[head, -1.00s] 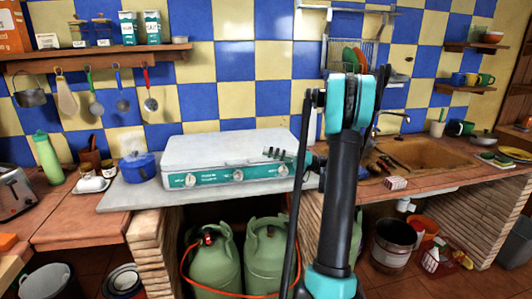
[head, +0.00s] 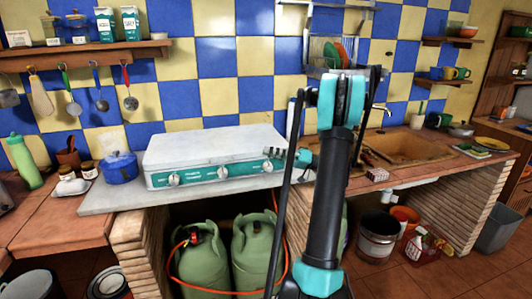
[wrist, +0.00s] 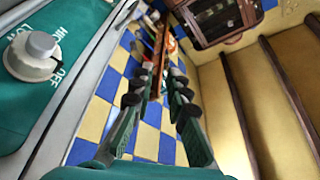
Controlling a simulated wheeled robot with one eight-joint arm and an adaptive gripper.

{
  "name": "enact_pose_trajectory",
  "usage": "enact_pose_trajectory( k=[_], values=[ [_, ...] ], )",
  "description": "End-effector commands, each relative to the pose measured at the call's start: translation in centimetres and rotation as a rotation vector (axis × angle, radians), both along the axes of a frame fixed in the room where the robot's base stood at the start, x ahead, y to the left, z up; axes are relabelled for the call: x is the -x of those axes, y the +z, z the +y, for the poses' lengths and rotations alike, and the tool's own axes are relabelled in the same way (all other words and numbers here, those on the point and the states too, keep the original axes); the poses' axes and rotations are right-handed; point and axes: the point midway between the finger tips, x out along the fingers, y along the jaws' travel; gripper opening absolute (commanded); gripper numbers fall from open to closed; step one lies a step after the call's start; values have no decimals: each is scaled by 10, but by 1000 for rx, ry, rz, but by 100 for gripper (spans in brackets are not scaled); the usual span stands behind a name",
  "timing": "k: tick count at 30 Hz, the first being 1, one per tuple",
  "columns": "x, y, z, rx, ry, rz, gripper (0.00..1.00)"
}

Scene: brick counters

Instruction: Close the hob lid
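The hob (head: 221,174) stands on the counter with a teal front panel and several knobs. Its white lid (head: 215,145) lies flat across the top, with no burners showing. In the head view my gripper (head: 268,152) is at the hob's right front corner, just above the right knob, pointing left. Whether it touches the hob cannot be told. In the wrist view the two dark fingers of my gripper (wrist: 158,85) are apart with nothing between them. A grey knob (wrist: 32,50) on the teal panel shows close by at the left.
A blue pot (head: 118,168) stands left of the hob. The sink (head: 400,149) and a small box (head: 377,174) are right of my arm. Green gas bottles (head: 203,265) stand below the counter. A shelf with hanging utensils (head: 85,55) is above left.

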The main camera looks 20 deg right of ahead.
Motion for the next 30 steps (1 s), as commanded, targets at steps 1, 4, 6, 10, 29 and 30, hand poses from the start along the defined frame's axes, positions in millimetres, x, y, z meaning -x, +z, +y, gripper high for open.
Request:
enact_pose_trajectory(
  k=[1,4,6,10,29,30],
  values=[
    [1,-1,-3,0,-1,0,15],
    [2,-2,-9,0,-1,0,15],
    [3,-3,-12,0,-1,0,15],
    [5,-4,-16,0,0,0,15],
    [5,-5,-3,26,4,36,15],
    [6,-6,7,46,5,62,15]
  ],
)
